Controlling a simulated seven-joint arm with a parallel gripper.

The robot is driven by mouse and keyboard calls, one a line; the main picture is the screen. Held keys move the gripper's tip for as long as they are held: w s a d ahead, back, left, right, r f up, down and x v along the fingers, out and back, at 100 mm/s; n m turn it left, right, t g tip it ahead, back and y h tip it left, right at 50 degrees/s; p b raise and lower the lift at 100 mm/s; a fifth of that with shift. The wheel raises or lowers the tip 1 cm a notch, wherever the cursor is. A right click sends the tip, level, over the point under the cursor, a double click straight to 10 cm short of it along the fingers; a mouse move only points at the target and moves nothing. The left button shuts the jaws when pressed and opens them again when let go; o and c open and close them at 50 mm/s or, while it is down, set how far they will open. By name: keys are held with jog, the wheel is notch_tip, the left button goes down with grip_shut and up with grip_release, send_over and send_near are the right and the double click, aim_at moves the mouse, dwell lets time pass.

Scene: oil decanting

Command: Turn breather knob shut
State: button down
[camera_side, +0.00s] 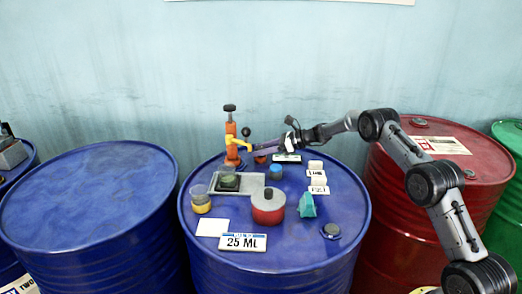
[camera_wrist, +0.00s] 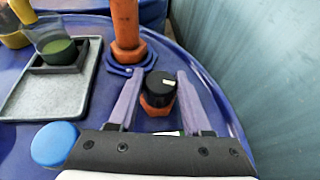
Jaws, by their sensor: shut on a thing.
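The breather knob (camera_wrist: 160,84) is black with a pale mark on top and sits on an orange-red base (camera_wrist: 156,106). In the wrist view it lies between the two fingers of my gripper (camera_wrist: 157,90), which is shut on it. In the side view my gripper (camera_side: 272,148) reaches in from the right, low over the back of the middle blue drum (camera_side: 345,225). There the knob is mostly hidden by the fingers, and the orange-red base (camera_side: 260,159) shows just below them.
An orange pump post (camera_side: 231,145) with a yellow spout stands close to the left of my gripper. A grey tray (camera_side: 250,197) holds a cup of green liquid (camera_side: 228,182). A blue cap (camera_side: 276,172), red pot (camera_side: 268,213), teal cloth (camera_side: 307,206) and "25 ML" sign (camera_side: 242,243) are nearer the front.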

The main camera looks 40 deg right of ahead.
jog(key=shift+n+g+y, duration=1.1)
jog(key=shift+n, duration=0.2)
jog(key=shift+n+g+y, duration=0.6)
jog(key=shift+n, duration=0.1)
jog(key=shift+c, duration=1.7)
grip_release()
jog(key=shift+d, duration=0.15)
jog(key=v, duration=1.3)
jog(key=shift+s+d+r, duration=0.15)
jog(key=shift+d+r, duration=0.05)
jog(key=shift+a, duration=0.1)
